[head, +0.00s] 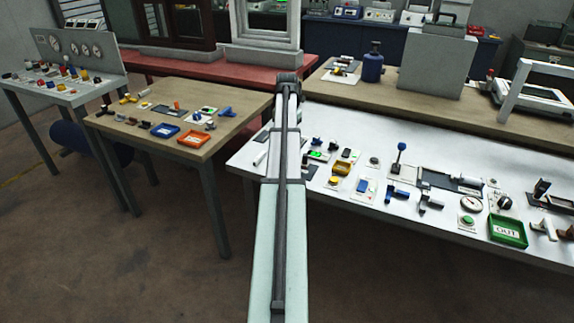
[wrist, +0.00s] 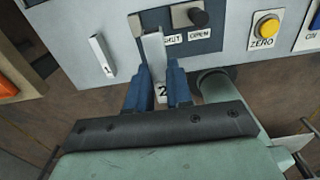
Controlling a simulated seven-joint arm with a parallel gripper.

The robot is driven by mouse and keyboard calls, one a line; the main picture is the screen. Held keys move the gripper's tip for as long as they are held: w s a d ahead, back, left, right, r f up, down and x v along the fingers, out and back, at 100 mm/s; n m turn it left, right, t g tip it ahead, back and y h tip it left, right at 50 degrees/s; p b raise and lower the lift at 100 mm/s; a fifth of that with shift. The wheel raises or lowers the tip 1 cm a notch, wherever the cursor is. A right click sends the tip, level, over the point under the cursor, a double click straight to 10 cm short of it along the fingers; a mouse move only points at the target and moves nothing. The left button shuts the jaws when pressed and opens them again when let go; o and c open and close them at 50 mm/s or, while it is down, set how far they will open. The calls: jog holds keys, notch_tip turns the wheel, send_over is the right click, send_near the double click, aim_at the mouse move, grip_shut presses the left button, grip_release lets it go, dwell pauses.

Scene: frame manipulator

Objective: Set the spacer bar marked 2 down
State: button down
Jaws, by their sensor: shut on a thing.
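My gripper (wrist: 160,80) shows in the wrist view with its two blue fingers shut on the pale spacer bar marked 2 (wrist: 153,48). The "2" shows between the fingers, and the bar points away from me toward the dark SHUT/OPEN plate. I cannot tell whether the bar touches the surface below. A second pale bar (wrist: 103,57) lies apart to the left on the light bench top. In the head view my arm hides the gripper and the held bar.
The SHUT/OPEN plate (wrist: 215,38) with a black knob (wrist: 198,17) is just beyond the bar. A yellow ZERO button (wrist: 267,27) is to the right. The white bench (head: 345,207) carries several instruments and a green OUT tray (head: 508,231). Bare bench lies around the second bar.

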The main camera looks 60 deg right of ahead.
jog(key=shift+f, duration=4.95)
jog(key=shift+f, duration=0.1)
jog(key=c, duration=1)
grip_release()
jog(key=shift+r, duration=6.1)
